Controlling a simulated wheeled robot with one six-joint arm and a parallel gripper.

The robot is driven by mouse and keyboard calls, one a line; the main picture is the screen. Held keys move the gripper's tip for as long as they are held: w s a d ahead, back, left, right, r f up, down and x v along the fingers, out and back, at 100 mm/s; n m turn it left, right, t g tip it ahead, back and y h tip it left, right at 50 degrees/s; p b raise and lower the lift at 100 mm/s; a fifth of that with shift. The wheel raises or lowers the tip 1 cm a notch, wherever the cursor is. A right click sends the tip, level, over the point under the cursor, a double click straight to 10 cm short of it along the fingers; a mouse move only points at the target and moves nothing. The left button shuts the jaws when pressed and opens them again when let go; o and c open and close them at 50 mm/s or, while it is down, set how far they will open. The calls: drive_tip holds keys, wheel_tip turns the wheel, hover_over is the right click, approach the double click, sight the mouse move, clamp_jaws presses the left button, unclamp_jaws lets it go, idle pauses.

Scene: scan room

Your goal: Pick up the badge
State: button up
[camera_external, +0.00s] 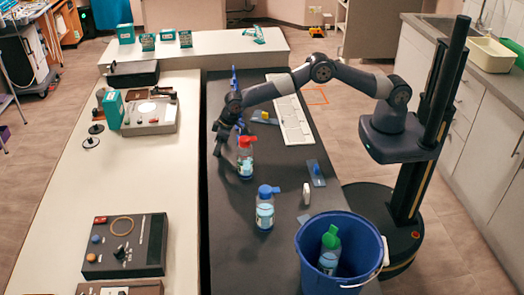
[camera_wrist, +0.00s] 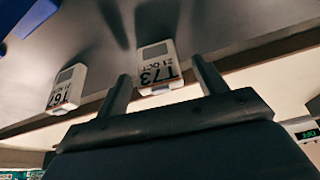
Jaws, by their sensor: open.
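My gripper (camera_external: 219,150) is over the left edge of the dark tabletop, fingers pointing down. In the wrist view my gripper (camera_wrist: 160,69) is open. A white badge (camera_wrist: 155,53) with a grey window, marked T73 and 21 OCT, shows between the two fingers in the picture. I cannot tell whether the fingers touch it. A second similar badge (camera_wrist: 66,88), marked T67, is to the left, outside the fingers. I cannot make out either badge in the external view, where the arm and gripper may hide them.
A red-capped bottle (camera_external: 245,158) stands just right of my gripper. A blue-capped bottle (camera_external: 265,208) and a blue bucket (camera_external: 312,270) holding a green-topped bottle (camera_external: 330,250) are nearer the camera. A white keyboard (camera_external: 291,112) lies behind. The pale bench (camera_external: 165,185) is at left.

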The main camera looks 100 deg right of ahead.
drive_tip(key=shift+f, duration=0.1)
drive_tip(key=shift+c, duration=0.6)
drive_tip(key=c, duration=0.9)
drive_tip(key=shift+c, duration=0.2)
